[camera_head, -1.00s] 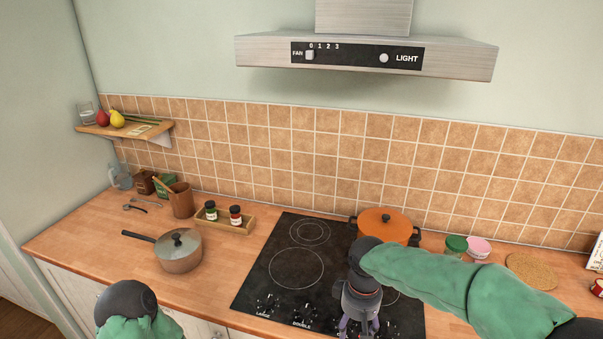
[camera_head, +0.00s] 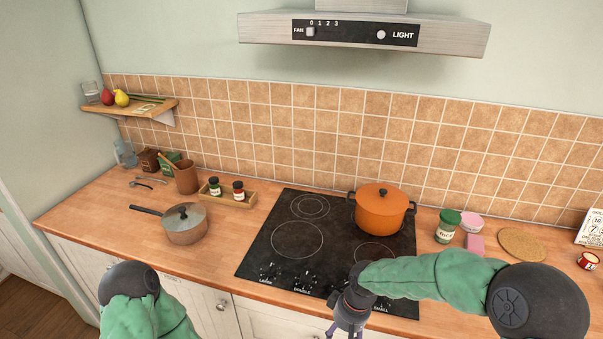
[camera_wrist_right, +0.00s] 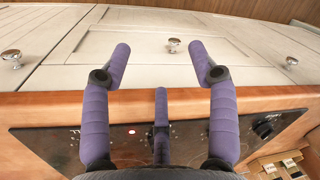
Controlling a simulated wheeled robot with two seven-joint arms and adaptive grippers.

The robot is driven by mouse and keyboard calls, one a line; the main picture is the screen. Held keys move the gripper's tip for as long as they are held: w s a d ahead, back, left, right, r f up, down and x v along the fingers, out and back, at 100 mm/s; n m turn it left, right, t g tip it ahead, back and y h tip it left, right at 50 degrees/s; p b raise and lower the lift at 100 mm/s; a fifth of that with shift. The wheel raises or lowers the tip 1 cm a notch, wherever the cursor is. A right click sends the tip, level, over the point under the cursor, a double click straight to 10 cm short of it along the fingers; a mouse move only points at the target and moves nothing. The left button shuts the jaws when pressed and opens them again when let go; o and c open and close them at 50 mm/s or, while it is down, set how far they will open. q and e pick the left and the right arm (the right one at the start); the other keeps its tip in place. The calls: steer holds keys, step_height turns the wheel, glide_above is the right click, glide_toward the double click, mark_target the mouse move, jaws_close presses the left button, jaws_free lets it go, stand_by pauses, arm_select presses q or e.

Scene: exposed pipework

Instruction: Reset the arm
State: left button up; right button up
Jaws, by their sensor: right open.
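My right arm (camera_head: 430,277) comes in from the right over the hob, in a green sleeve with dark joints. Its gripper (camera_head: 343,333) points down at the hob's front edge, partly cut off by the picture's bottom. In the right wrist view, the purple fingers of the right gripper (camera_wrist_right: 160,58) are spread wide with nothing between them, above the counter's front edge. My left arm (camera_head: 140,300) shows at the bottom left, in front of the counter. Its gripper is out of view.
The black hob (camera_head: 290,240) carries an orange pot (camera_head: 381,212) at the back right. A lidded saucepan (camera_head: 185,226) stands left of it. A spice tray (camera_head: 240,201), a green-lidded jar (camera_head: 447,228) and a cork mat (camera_head: 522,245) are on the counter. Cabinet fronts (camera_wrist_right: 190,50) lie below.

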steer(key=s+f+m+y, duration=0.1)
steer(key=s+f+m, duration=0.2)
steer(key=s+f, duration=0.4)
steer(key=s+f+m+y, duration=0.1)
steer(key=s+f+m, duration=0.3)
steer(key=s+f, duration=0.4)
step_height(320, 180, down, 7)
steer(key=shift+s+a+r+t, duration=0.2)
steer(key=shift+a+t, duration=0.1)
steer(key=shift+t, duration=0.1)
